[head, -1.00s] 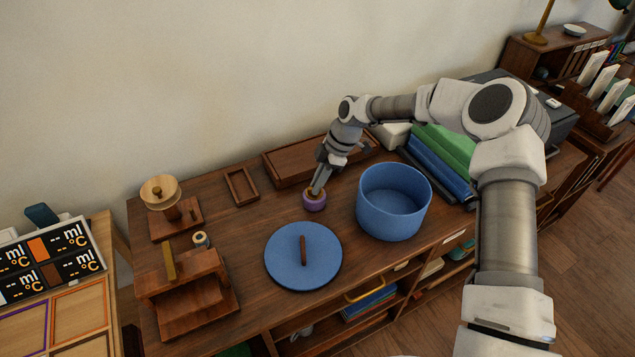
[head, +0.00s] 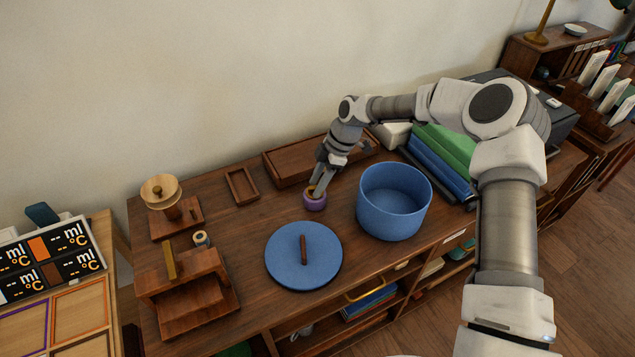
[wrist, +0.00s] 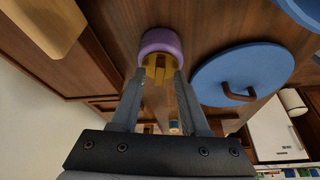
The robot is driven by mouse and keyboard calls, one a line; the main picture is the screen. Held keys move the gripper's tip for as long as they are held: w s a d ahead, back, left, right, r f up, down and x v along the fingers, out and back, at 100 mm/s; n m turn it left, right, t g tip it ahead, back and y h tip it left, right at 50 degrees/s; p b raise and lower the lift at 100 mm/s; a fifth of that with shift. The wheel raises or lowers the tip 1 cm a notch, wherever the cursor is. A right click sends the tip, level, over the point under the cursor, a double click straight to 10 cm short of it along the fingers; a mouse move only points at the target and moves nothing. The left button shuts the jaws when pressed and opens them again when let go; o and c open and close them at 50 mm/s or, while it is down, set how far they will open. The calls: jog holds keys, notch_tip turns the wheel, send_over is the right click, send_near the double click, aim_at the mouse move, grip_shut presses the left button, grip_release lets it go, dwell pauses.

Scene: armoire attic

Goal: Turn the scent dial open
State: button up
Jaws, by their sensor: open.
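The scent dial appears to be the small round purple piece with a gold top (head: 315,203), standing on the wooden cabinet top between the blue lid and the back tray. In the wrist view its purple body (wrist: 161,41) shows beyond my fingertips, with its gold ridged part (wrist: 158,61) between them. My gripper (head: 318,188) points down at the dial from above. In the wrist view my gripper (wrist: 159,74) is open, one finger on each side of the gold part. I cannot tell whether either finger touches it.
A blue round lid (head: 285,262) with a brown handle lies in front of the dial. A blue pot (head: 398,225) stands close on the right. A wooden tray (head: 285,172) is behind. Wooden stands (head: 182,300) are at the left, with bare cabinet top between.

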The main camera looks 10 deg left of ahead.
jog(key=p+v, duration=0.1)
jog(key=v, duration=1.6)
jog(key=shift+r, duration=0.2)
jog(key=shift+o, duration=0.2)
jog(key=shift+o, duration=2.2)
jog(key=shift+s+a+m+p, duration=0.1)
jog(key=shift+a+m+p, duration=0.1)
jog(key=shift+m+p, duration=0.15)
jog(key=m+t+h+p, duration=0.2)
jog(key=m+h+p, duration=0.15)
jog(key=m, duration=1.35)
send_near(315, 187)
jog(key=shift+h, duration=0.35)
jog(key=f, duration=0.2)
jog(key=f+b, duration=0.1)
jog(key=f, duration=0.5)
jog(key=shift+a+f, duration=0.25)
jog(key=shift+a, duration=0.1)
